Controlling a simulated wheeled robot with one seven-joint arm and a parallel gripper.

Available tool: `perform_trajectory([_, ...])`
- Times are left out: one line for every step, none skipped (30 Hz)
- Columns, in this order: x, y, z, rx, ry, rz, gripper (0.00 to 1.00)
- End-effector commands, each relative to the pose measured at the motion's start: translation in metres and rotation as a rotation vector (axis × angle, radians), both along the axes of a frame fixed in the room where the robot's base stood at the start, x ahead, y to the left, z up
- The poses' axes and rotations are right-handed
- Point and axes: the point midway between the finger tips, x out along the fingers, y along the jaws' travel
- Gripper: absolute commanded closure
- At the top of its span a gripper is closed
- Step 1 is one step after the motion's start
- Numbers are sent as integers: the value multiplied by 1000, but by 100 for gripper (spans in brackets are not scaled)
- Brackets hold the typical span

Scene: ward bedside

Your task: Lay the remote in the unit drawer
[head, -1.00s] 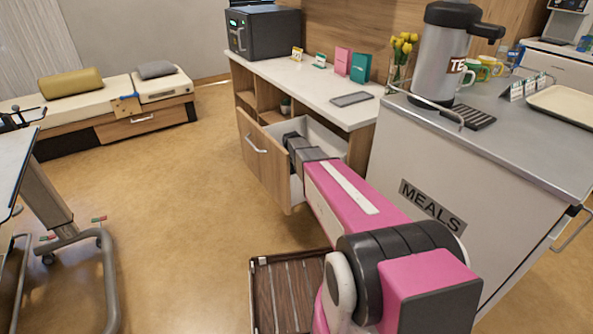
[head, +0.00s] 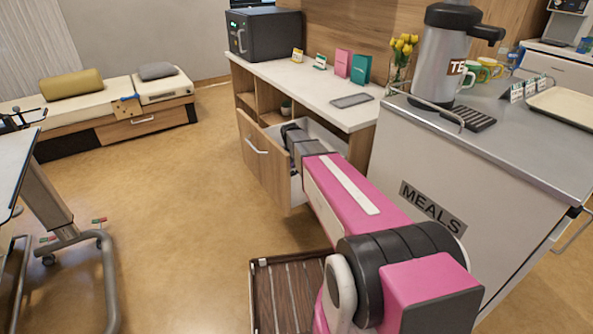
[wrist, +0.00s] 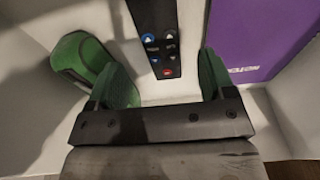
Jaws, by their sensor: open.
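The unit drawer (head: 264,166) is pulled open below the white counter. My gripper (wrist: 166,82) is inside it; in the head view only its dark back part shows over the drawer. In the wrist view its two green fingers are apart. The remote (wrist: 152,30), dark with several light and coloured buttons, lies in the drawer ahead of and between the fingers. A gap shows on both sides of it, and its far end is cut off by the frame edge. The head view does not show the remote.
In the wrist view a green object (wrist: 78,60) lies at the left of the drawer and a purple box (wrist: 255,35) at the right. The meals cart (head: 440,170) stands close to the right of my arm. Open floor lies left of the drawer.

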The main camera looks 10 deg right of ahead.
Motion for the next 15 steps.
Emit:
perform_trajectory([-2, 2, 12, 1, -2, 0, 24])
perform_trajectory([-2, 3, 18, 0, -1, 0, 24])
perform_trajectory([-3, 4, 26, 1, -2, 0, 24])
perform_trajectory([-3, 4, 31, 1, -2, 0, 24])
perform_trajectory([-3, 5, 36, 1, -2, 0, 24])
perform_trajectory([-3, 6, 42, 0, -1, 0, 24])
perform_trajectory([-4, 6, 46, 0, -1, 0, 24])
perform_trajectory([-4, 7, 50, 0, -1, 0, 24])
perform_trajectory([-4, 8, 55, 0, -1, 0, 24])
perform_trajectory([-4, 8, 58, 0, -1, 0, 24])
perform_trajectory([-4, 8, 60, 0, -1, 0, 24])
perform_trajectory([-4, 9, 63, 0, 0, 0, 24])
perform_trajectory([-4, 9, 64, 0, 0, 0, 24])
perform_trajectory([-4, 9, 66, 0, 0, 0, 24])
perform_trajectory([-4, 9, 67, 0, 1, 0, 24])
